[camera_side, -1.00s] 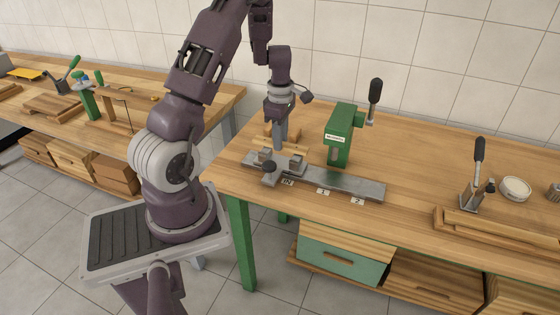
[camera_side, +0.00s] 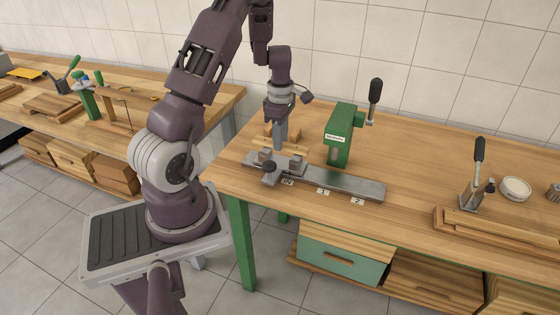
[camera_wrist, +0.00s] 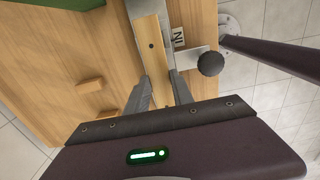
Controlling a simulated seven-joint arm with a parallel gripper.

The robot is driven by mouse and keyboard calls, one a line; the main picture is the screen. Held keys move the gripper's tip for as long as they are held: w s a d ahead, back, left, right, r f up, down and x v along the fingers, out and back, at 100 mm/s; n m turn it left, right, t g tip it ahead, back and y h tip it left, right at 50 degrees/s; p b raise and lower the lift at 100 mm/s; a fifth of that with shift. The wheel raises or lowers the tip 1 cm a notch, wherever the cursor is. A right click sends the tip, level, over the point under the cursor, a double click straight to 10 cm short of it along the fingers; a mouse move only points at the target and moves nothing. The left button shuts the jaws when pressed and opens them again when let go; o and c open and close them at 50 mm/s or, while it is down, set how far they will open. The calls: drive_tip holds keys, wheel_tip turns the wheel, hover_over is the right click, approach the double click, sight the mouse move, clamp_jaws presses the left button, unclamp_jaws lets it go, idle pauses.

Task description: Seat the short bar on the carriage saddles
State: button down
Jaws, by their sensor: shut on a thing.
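The short bar is a pale wooden strip with a dark hole, seen in the wrist view (camera_wrist: 152,60). My gripper (camera_wrist: 158,92) is shut on it, one finger on each side. I cannot tell whether the bar touches the saddles; the fingers partly hide the contact.
The metal rail (camera_side: 345,184) runs right past small labels (camera_side: 323,191). A green press (camera_side: 340,140) with a black lever stands behind it.

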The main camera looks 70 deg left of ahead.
drive_tip(key=shift+f, duration=1.45)
idle(1.2)
idle(0.5)
drive_tip(key=c, duration=1.3)
unclamp_jaws()
drive_tip(key=shift+o, duration=0.2)
drive_tip(key=shift+r, duration=0.1)
drive_tip(key=shift+r, duration=1.6)
drive_tip(key=o, duration=0.6)
drive_tip(key=shift+c, duration=0.2)
